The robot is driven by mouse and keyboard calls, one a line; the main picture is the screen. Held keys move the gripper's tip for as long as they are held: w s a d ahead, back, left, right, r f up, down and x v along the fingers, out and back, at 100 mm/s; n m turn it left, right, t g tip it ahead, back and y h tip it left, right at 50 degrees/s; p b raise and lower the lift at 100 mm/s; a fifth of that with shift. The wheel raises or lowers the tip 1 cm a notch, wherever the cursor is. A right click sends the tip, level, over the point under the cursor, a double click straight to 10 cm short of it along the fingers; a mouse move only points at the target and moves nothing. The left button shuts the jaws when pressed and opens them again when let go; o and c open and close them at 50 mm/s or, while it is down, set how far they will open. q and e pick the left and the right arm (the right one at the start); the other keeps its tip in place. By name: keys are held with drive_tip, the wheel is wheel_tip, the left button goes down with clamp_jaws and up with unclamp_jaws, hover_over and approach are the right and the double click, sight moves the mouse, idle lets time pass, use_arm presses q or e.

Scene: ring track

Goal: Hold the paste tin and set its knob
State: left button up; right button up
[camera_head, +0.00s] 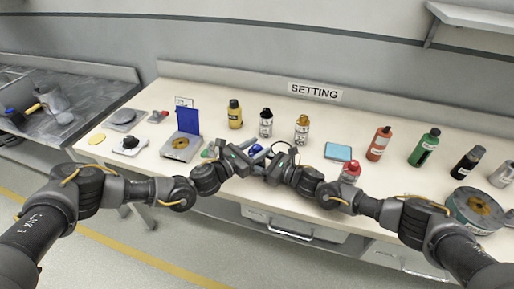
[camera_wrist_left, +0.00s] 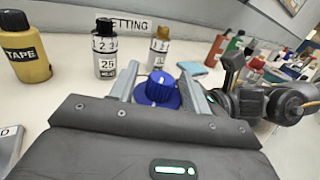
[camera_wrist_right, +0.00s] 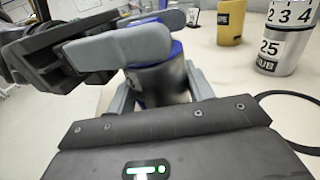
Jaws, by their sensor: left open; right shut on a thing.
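The paste tin is a silver cylinder (camera_wrist_right: 162,84) with blue at its top. It stands between the fingers of my right gripper (camera_wrist_right: 160,92), which is shut on its body. Its blue ribbed knob (camera_wrist_left: 160,88) shows in the left wrist view, between the fingers of my left gripper (camera_wrist_left: 163,84). The left gripper is open, and I cannot tell whether a finger touches the knob. In the head view the knob (camera_head: 255,149) shows small between my two grippers, and the tin's body is mostly hidden. The left fingers cover part of the tin's top in the right wrist view.
Behind stand a yellow bottle (camera_head: 235,115) and two number-marked bottles (camera_head: 266,124) (camera_head: 302,130) below a SETTING sign (camera_head: 314,92). A blue-lidded box (camera_head: 188,122) is at left. A light-blue pad (camera_head: 338,152), red-capped item (camera_head: 350,171) and several bottles are at right.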

use_arm(q)
drive_tip(key=shift+d, duration=0.1)
drive_tip(key=shift+c, duration=0.5)
drive_tip(key=shift+w, duration=0.1)
drive_tip(key=c, duration=0.9)
drive_tip(key=shift+n, duration=0.3)
drive_tip(key=n+t+y, duration=0.4)
drive_tip(key=y, duration=0.1)
drive_tip(key=shift+n+t+y, duration=0.5)
drive_tip(key=shift+n+y, duration=0.3)
drive_tip(key=shift+y, duration=0.55)
drive_tip(key=shift+n+t+y, duration=0.5)
drive_tip(key=shift+n+y, duration=0.3)
drive_tip(key=shift+y, duration=0.85)
